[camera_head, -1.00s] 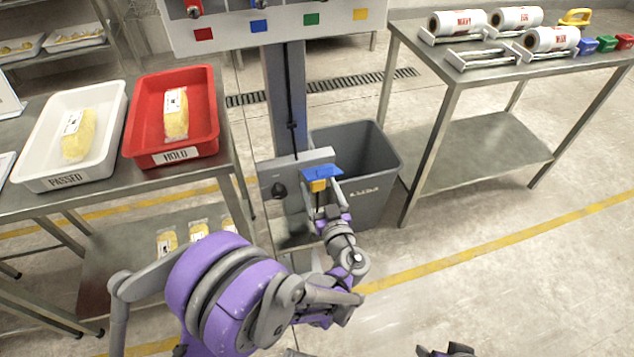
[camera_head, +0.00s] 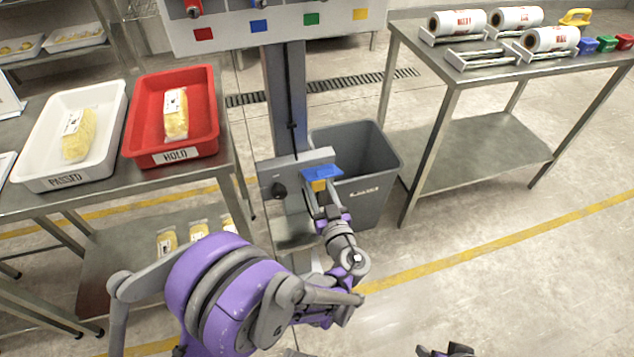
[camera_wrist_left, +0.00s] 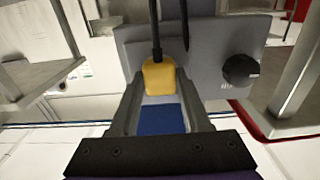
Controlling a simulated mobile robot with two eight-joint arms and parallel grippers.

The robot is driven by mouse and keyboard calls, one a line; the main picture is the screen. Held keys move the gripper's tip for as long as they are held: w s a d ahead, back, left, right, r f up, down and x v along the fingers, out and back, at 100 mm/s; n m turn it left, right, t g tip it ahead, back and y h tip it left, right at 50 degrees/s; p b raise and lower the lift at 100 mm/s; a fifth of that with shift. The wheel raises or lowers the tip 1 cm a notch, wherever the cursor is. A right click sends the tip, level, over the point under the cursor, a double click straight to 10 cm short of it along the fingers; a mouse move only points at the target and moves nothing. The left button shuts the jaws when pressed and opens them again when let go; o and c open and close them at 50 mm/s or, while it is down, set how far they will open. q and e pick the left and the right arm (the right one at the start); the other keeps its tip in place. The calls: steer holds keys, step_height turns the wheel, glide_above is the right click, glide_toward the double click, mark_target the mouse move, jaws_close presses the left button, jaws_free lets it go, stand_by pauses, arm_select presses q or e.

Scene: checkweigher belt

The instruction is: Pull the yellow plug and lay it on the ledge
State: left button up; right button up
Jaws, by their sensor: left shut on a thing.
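The yellow plug (camera_head: 319,186) is between the fingers of my left gripper (camera_head: 322,193), in front of the grey panel at the column. My left gripper is shut on it. In the left wrist view the yellow plug (camera_wrist_left: 159,77) sits between the fingertips, with a dark cord running from it to the top edge. A blue ledge (camera_head: 322,172) is right by the plug; a blue surface also shows between the fingers in the wrist view (camera_wrist_left: 160,119). I cannot tell whether the plug touches it. A dark part of my right gripper (camera_head: 445,350) shows at the bottom edge.
The grey panel (camera_head: 275,178) has a black knob (camera_head: 279,190). A grey bin (camera_head: 372,208) stands close behind and right of the gripper. A steel table with a red tray (camera_head: 150,148) and a white tray (camera_head: 36,172) is left; another table (camera_head: 480,68) holds film rolls at right.

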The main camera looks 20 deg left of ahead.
arm_select(q)
jaws_close()
steer(key=shift+s+d, duration=0.1)
steer(key=shift+v, duration=2.8)
